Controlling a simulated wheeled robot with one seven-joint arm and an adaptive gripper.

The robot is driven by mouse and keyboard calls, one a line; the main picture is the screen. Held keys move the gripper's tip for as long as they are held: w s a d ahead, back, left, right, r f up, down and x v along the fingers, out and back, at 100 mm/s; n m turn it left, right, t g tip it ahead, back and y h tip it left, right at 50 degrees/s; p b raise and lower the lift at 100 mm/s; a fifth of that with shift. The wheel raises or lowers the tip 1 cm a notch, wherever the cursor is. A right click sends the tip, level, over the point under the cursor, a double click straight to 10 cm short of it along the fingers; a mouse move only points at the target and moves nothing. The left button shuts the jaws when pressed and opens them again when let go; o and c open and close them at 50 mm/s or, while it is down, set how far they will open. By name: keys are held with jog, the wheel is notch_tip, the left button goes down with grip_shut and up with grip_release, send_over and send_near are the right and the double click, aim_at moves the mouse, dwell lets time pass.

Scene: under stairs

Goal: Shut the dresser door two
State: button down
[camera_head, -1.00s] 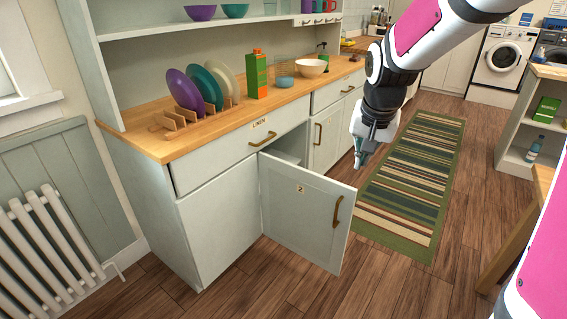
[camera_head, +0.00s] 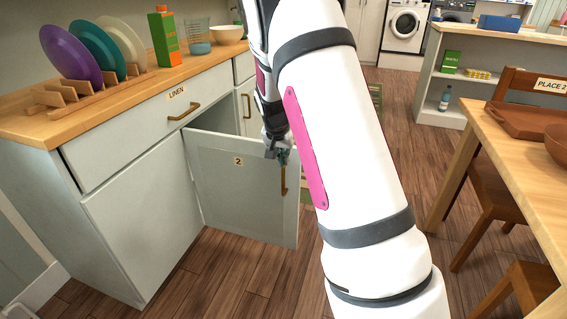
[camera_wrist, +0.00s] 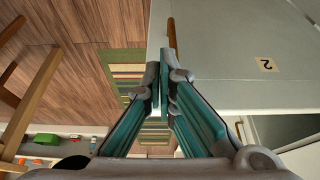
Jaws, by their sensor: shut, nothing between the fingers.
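The dresser door two (camera_head: 233,188) is a pale grey-green panel with a "2" label, standing wide open from the dresser (camera_head: 143,211). Its brass handle (camera_head: 284,179) is near the free edge. My gripper (camera_head: 283,158) is shut and empty, at the door's upper free corner in the head view; I cannot tell whether it touches. In the wrist view, the shut fingers (camera_wrist: 163,88) lie by the door's edge, with the door (camera_wrist: 240,50) and its upside-down label at the right. The handle (camera_wrist: 171,40) shows just beyond the fingertips. My arm hides part of the view beyond the door.
A wooden table (camera_head: 518,150) and chair (camera_head: 490,180) stand at the right. The worktop holds a plate rack (camera_head: 88,93), a carton (camera_head: 165,38) and a bowl (camera_head: 228,33). Bare wooden floor (camera_head: 235,275) lies in front of the door.

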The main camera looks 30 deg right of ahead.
aim_at(289, 169)
jog(key=w+d+f+b, duration=0.4)
jog(key=d+f, duration=0.1)
jog(key=f, duration=0.2)
jog(key=shift+w+d+f, duration=0.15)
jog(key=shift+d+f, duration=0.1)
jog(key=shift+f, duration=0.1)
